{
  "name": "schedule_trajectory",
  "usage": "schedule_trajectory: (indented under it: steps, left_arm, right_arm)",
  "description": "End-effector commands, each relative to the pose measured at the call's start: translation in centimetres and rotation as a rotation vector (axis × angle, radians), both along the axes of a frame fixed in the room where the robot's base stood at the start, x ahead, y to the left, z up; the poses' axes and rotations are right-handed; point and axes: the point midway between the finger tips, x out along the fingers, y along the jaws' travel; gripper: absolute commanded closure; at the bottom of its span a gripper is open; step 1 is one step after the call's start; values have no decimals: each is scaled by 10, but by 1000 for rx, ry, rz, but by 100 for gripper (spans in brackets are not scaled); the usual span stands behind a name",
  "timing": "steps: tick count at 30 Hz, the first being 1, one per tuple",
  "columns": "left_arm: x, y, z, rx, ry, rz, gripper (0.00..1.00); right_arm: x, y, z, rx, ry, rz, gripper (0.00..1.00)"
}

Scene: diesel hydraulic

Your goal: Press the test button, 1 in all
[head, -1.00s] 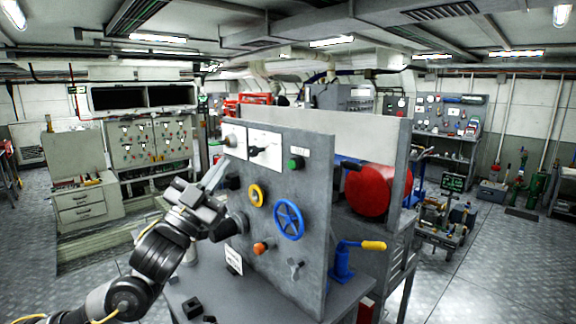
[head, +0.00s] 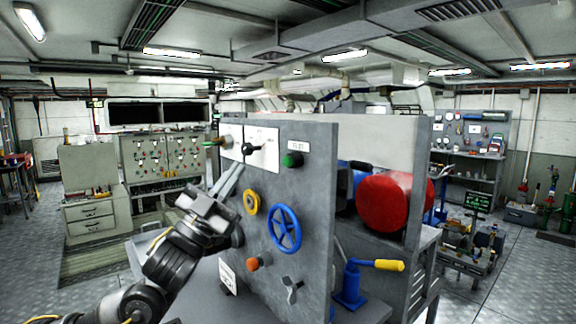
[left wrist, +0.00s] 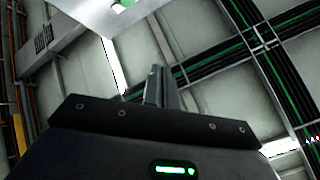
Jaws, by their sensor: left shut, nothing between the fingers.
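The upright grey panel (head: 315,200) stands on a bench in the head view. A green push button (head: 292,160) sits near its top right, under a small white label (head: 298,145) that I take to be the test label. My left gripper (head: 237,166) is shut and empty, its fingers pointing up and right in front of the panel. In the picture its tips are left of the green button and apart from it. The left wrist view shows the closed fingers (left wrist: 160,78) against the ceiling; I cannot make out the button there. My right gripper is out of view.
The panel also carries a black knob (head: 248,149), a yellow ring (head: 250,201), a blue handwheel (head: 284,229), an orange knob (head: 253,264) and a grey wing handle (head: 291,290). A blue lever with yellow grip (head: 388,265) stands to the right.

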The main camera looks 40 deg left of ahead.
Motion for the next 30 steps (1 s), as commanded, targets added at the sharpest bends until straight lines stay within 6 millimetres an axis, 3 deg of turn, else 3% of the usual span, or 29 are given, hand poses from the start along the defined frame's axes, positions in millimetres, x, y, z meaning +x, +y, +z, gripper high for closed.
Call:
schedule_trajectory:
  steps: [8,21,30]
  left_arm:
    - [12,-2,3,-5,-1,3,100]
    - [68,-20,2,-4,-1,-2,100]
    - [85,-26,0,-1,1,-4,100]
  right_arm:
    - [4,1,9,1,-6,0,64]
    - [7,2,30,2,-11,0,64]
    - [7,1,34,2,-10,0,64]
